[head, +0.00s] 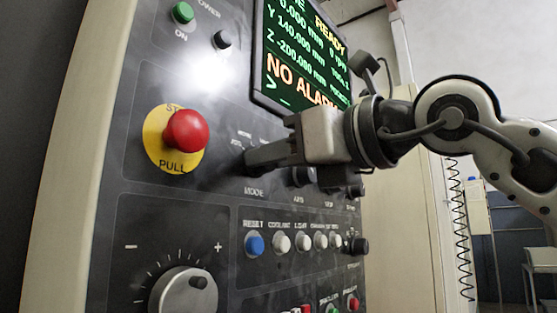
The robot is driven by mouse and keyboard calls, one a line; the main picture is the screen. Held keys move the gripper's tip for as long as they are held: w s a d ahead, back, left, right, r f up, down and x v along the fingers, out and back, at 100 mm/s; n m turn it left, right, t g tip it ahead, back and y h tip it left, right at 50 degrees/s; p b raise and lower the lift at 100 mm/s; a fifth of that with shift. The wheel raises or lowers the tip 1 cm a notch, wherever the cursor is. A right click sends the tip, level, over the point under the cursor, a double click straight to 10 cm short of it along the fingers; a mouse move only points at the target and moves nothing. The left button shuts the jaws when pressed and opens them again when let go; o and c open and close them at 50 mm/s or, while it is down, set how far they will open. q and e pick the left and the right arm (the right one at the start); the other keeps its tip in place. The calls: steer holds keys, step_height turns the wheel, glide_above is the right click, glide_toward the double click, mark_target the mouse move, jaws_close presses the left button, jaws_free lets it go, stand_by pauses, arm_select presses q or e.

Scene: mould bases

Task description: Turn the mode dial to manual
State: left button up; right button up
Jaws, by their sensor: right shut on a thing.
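The mode dial (249,162) is a dark knob on the control panel, above the word MODE and right of the red emergency stop button. My right gripper (257,160) reaches in from the right and is shut on the mode dial. Its fingers cover most of the dial, so I cannot tell which setting it points at. The small labels above the dial are too blurred to read fully. My left gripper is not in view.
The red emergency stop (186,132) on its yellow plate sits just left of the dial. A screen (300,55) reading NO ALARM is above. A row of buttons (282,243) and a large handwheel (184,290) are below. A coiled cable (458,230) hangs at right.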

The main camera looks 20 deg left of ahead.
arm_select(q)
steer(key=b, duration=0.2)
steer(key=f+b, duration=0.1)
steer(key=b, duration=0.1)
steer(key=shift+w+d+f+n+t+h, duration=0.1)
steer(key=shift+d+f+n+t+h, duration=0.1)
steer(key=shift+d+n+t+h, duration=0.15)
arm_select(e)
steer(key=m, duration=0.7)
steer(key=shift+r+g, duration=0.1)
steer(key=shift+g, duration=0.2)
arm_select(q)
steer(key=shift+b, duration=0.3)
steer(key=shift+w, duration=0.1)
arm_select(e)
steer(key=o, duration=1)
steer(key=shift+d, duration=0.1)
